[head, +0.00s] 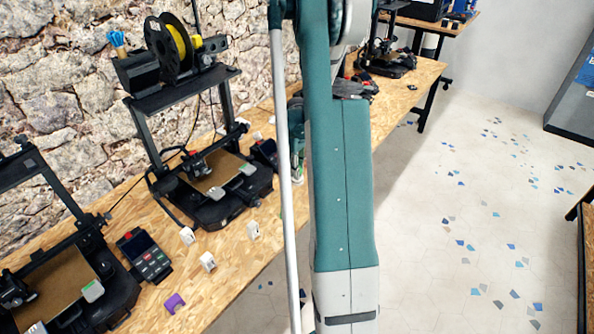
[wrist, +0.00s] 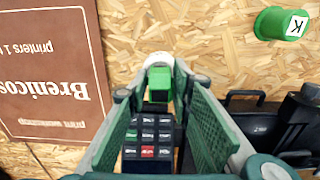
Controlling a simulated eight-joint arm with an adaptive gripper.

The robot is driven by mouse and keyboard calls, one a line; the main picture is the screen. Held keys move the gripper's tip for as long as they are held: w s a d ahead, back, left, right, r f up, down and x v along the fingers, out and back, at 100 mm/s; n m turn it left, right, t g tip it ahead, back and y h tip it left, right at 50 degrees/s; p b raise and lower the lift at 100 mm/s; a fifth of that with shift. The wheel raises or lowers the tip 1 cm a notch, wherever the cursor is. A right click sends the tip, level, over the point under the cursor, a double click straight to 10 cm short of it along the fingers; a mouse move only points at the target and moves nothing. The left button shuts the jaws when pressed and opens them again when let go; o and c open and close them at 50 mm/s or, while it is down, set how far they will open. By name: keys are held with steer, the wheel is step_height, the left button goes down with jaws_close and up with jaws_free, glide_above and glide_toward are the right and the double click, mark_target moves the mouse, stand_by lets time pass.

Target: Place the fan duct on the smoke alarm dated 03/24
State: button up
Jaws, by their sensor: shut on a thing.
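My gripper (wrist: 160,82) is shut on a small piece with a white rounded end and a green face (wrist: 159,88), held between the fingertips in the wrist view. It may be the fan duct, but its full shape is hidden by the fingers. In the head view my arm covers most of the gripper and what it holds. I cannot make out a smoke alarm or any 03/24 date in either view.
A keypad device (wrist: 148,136) shows between the fingers, beside a brown printed mat (wrist: 45,60) and a green piece marked K (wrist: 282,23). Printers (head: 215,185), several small white pieces (head: 207,262) and a purple piece (head: 174,302) stand along the wooden bench.

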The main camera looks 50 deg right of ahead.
steer(key=shift+f, duration=0.1)
steer(key=shift+o, duration=1.4)
steer(key=shift+f, duration=0.1)
steer(key=o, duration=0.5)
steer(key=shift+c, duration=0.2)
steer(key=shift+r, duration=0.2)
step_height(320, 180, up, 12)
steer(key=p, duration=0.1)
steer(key=shift+p, duration=0.3)
steer(key=shift+a+r, duration=0.1)
